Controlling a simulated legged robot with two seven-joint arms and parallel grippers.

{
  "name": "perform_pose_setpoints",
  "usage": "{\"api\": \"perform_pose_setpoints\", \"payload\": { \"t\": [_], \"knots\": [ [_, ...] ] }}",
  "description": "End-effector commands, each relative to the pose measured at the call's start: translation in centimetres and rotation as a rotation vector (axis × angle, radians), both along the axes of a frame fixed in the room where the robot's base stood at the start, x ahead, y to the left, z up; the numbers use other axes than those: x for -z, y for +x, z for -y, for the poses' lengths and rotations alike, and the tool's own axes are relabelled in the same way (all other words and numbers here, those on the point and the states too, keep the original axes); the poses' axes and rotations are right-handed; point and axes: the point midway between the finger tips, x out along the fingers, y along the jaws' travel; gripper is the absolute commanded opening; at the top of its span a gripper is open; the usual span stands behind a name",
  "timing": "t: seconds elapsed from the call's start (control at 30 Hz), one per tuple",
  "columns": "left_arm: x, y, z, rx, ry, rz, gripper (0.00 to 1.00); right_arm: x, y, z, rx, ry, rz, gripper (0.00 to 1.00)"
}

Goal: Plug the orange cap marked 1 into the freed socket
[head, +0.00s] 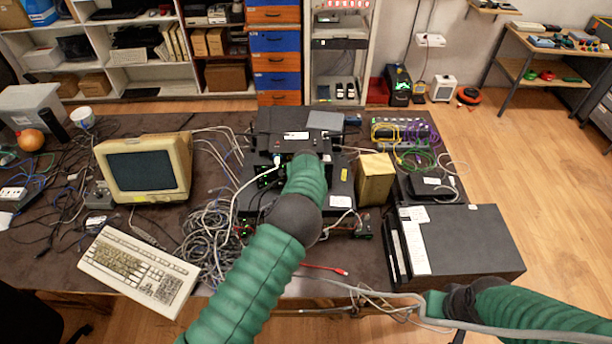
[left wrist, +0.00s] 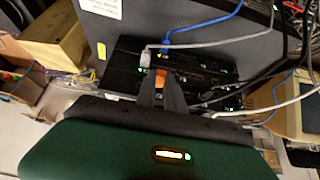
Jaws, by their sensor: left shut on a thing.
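In the left wrist view my left gripper (left wrist: 163,84) is shut on a small orange piece, the orange cap (left wrist: 160,76); its number cannot be read. The fingertips are close to the front of a black network device (left wrist: 122,72) with a row of ports and green lights. A grey plug (left wrist: 145,57) and a blue cable's plug (left wrist: 164,51) are right by the cap. I cannot tell which socket is free or whether the cap touches one. In the head view my left forearm hides the gripper and cap.
Loose grey cables (head: 212,240) lie left of the device stack. A beige box (head: 374,178) and black cases (head: 460,245) stand to the right. A white cable (left wrist: 270,108) crosses near the device. A red cable (head: 325,268) lies at the front edge, and a grey cable crosses my right arm.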

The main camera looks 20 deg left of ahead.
Motion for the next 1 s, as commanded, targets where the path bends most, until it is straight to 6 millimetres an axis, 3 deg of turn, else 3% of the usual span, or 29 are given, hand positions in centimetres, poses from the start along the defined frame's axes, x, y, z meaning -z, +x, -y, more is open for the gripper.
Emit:
{"api": "perform_pose_setpoints", "payload": {
  "t": [1.0],
  "knots": [
    [-0.03,0.52,-0.23,0.0,0.0,0.001,0.0,1.08,0.0,0.0,0.0,0.0,0.0,0.39]
  ]
}}
